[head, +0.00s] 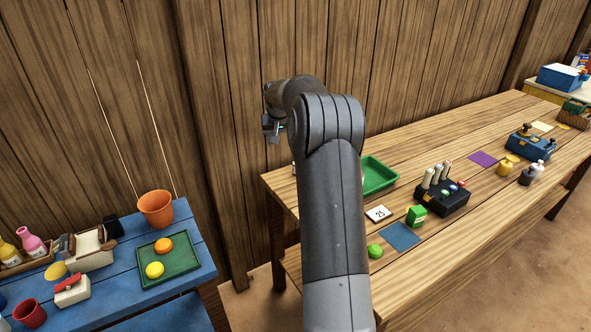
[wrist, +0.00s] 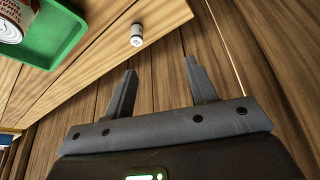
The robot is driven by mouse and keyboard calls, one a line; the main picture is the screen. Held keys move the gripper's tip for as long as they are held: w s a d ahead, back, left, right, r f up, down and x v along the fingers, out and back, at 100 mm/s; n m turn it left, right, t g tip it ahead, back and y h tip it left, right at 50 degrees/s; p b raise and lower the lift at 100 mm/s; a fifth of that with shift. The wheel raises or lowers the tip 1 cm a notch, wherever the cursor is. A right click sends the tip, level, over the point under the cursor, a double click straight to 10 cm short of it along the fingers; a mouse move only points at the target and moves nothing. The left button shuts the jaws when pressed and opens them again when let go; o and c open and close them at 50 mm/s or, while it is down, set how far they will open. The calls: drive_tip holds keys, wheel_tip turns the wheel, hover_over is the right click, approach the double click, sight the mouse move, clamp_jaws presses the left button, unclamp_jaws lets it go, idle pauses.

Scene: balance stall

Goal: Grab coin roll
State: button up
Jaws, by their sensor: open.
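A small white cylinder (wrist: 137,35), which looks like the coin roll, stands near the edge of the wooden table in the wrist view. Its marking is too small to read. My gripper (wrist: 160,66) is open and empty, its two fingers apart, with the cylinder beyond the left fingertip and not touching it. In the head view my gripper (head: 270,128) is held up near the plank wall, beyond the left end of the wooden table. My arm hides most of that table end there.
The wooden table (head: 440,150) carries a green tray (head: 393,180), a dark block with several pegs (head: 443,200), a green box (head: 416,215) and a green ball (head: 375,251). A can (wrist: 12,20) is in the tray. A blue table (head: 115,300) stands left, with an orange pot (head: 156,208).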

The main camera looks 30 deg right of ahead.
drive_tip(key=shift+m, duration=0.7)
drive_tip(key=w+d+f, duration=0.1)
drive_tip(key=d+f, duration=0.2)
drive_tip(key=f, duration=0.1)
drive_tip(key=w+d+f, duration=0.2)
drive_tip(key=d+f, duration=0.1)
drive_tip(key=f, duration=0.1)
drive_tip(key=w+d+f, duration=0.1)
drive_tip(key=d+f, duration=0.2)
drive_tip(key=f, duration=0.2)
drive_tip(key=shift+w+d+f, duration=0.1)
drive_tip(key=shift+w+d, duration=0.1)
drive_tip(key=shift+a+x, duration=0.15)
drive_tip(key=shift+x, duration=1.5)
drive_tip(key=shift+a+x, duration=0.15)
drive_tip(key=shift+x, duration=1.45)
drive_tip(key=shift+f, duration=0.1)
drive_tip(key=shift+c, duration=0.5)
clamp_jaws()
